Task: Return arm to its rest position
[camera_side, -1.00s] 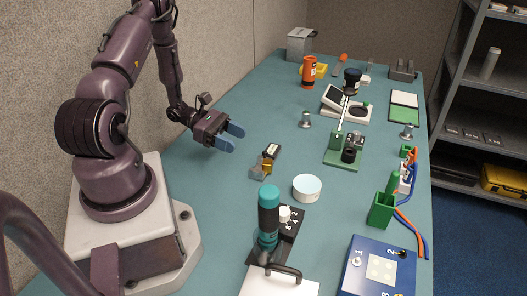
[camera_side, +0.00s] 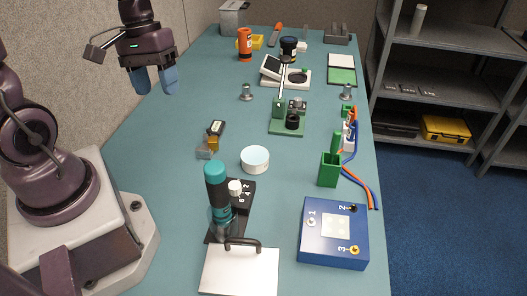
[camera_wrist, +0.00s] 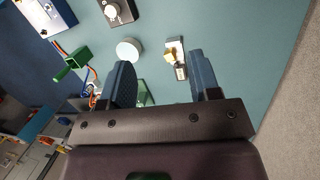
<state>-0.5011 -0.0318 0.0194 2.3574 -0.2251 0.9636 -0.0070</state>
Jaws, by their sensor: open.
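My gripper (camera_side: 156,80) is at the upper left in the side view, raised above the teal table and near the grey wall. Its two blue fingers point down, stand apart and hold nothing. In the wrist view my gripper (camera_wrist: 166,82) is also open, with bare table and a small block with a yellow part (camera_wrist: 173,55) seen past the fingers. A green winch stand (camera_side: 290,121) with a long lever stands mid-table, well right of my gripper.
A white round disc (camera_side: 255,159), a teal-topped tool (camera_side: 217,195) and a blue numbered box (camera_side: 334,233) occupy the near table. A green holder (camera_side: 330,170) with cables stands right. An orange container (camera_side: 244,44) stands far back. Clear table lies below my gripper.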

